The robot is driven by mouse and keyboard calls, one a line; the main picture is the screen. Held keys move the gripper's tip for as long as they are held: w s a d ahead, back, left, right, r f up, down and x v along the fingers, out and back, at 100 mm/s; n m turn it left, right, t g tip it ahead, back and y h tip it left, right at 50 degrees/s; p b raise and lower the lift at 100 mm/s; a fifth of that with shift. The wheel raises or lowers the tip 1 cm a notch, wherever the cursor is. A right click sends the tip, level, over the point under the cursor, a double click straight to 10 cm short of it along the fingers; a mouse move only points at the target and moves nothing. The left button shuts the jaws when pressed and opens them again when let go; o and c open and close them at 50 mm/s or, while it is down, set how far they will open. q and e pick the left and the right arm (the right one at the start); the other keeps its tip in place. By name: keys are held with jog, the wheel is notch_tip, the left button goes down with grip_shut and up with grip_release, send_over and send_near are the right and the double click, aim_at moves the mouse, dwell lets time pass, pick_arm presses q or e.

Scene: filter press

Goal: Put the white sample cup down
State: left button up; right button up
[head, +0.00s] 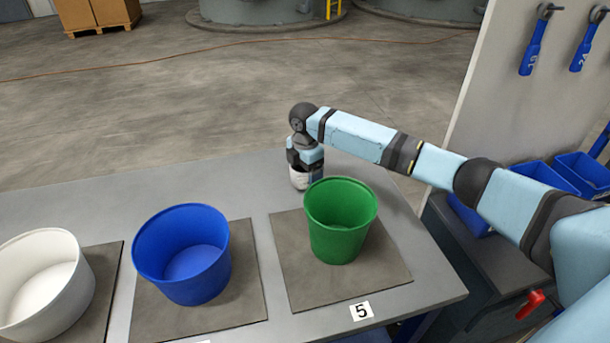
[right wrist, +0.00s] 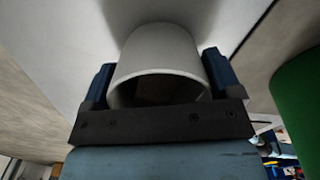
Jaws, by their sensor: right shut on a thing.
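The white sample cup (head: 299,181) is at the back part of the grey table, behind the green bucket. My right gripper (head: 306,170) is shut on it, with the arm coming in from the right. In the right wrist view the cup (right wrist: 160,45) sits between the two blue fingers, its open rim facing the camera. The cup's base is close to the tabletop; I cannot tell whether it touches. Part of the cup is hidden by the gripper in the head view. My left gripper is not in view.
The green bucket (head: 340,222) stands on a mat just in front of the cup. A blue bucket (head: 182,255) and a white bucket (head: 42,283) stand further left. The grey tabletop (head: 200,190) is clear left of the cup. Blue bins (head: 545,180) sit at the right.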

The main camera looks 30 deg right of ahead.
jog(key=shift+f, duration=0.6)
jog(key=o, duration=0.7)
jog(key=shift+f, duration=0.15)
jog(key=shift+o, duration=0.2)
jog(key=shift+r, duration=0.3)
notch_tip(320, 180, up, 11)
jog(key=shift+f+p, duration=0.2)
jog(key=shift+p, duration=0.55)
jog(key=shift+r, duration=0.6)
